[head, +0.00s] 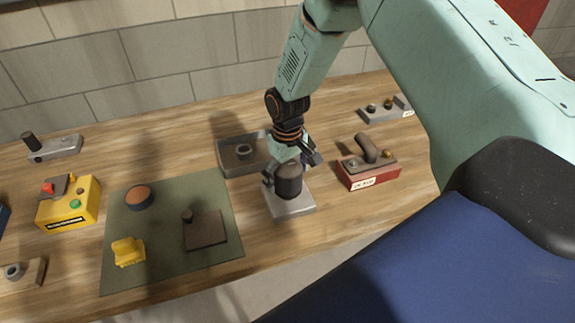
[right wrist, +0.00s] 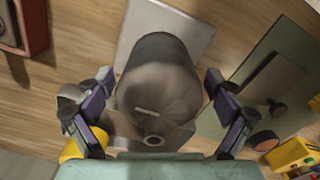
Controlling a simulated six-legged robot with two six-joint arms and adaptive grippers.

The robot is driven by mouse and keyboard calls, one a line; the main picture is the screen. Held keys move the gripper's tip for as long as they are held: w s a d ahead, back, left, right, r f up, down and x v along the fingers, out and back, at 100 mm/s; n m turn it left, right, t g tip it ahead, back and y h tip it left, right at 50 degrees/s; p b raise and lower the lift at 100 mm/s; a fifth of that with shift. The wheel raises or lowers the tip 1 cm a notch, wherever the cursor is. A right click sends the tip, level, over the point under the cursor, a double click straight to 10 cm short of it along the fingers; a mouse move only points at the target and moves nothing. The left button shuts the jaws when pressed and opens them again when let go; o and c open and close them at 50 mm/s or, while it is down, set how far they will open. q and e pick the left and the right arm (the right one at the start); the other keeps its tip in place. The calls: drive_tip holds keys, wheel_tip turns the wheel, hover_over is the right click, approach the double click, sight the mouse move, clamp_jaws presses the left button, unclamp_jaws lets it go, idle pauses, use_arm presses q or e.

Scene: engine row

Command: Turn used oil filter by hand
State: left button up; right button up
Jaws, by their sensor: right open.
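The used oil filter (head: 289,181) is a dark upright cylinder on a light grey base plate (head: 292,209) near the table's front edge. In the right wrist view the filter (right wrist: 160,82) fills the middle, with a pale mark on its end. My right gripper (head: 287,172) is open, with its fingers on either side of the filter. In the right wrist view the fingers of my right gripper (right wrist: 158,105) flank the filter, and gaps show at both sides. My left gripper is not in view.
A grey tray (head: 228,167) holding a ring part stands behind the filter. A red box with a dark handle (head: 370,178) is close on the right. A green mat (head: 165,265) with several parts lies on the left, beside a yellow button box (head: 85,207).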

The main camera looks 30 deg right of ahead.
drive_tip(key=shift+s+f, duration=0.1)
drive_tip(key=shift+s, duration=0.05)
drive_tip(key=shift+f, duration=0.1)
drive_tip(key=c, duration=1.5)
drive_tip(key=n, duration=0.3)
drive_tip(key=shift+n+b, duration=0.4)
drive_tip(key=shift+c, duration=0.2)
drive_tip(key=n, duration=0.4)
drive_tip(key=shift+b, duration=0.3)
drive_tip(key=n, duration=0.4)
drive_tip(key=shift+n+b, duration=0.35)
drive_tip(key=shift+n, duration=0.05)
drive_tip(key=n, duration=0.4)
drive_tip(key=shift+s+n, duration=0.15)
drive_tip(key=shift+n, duration=0.15)
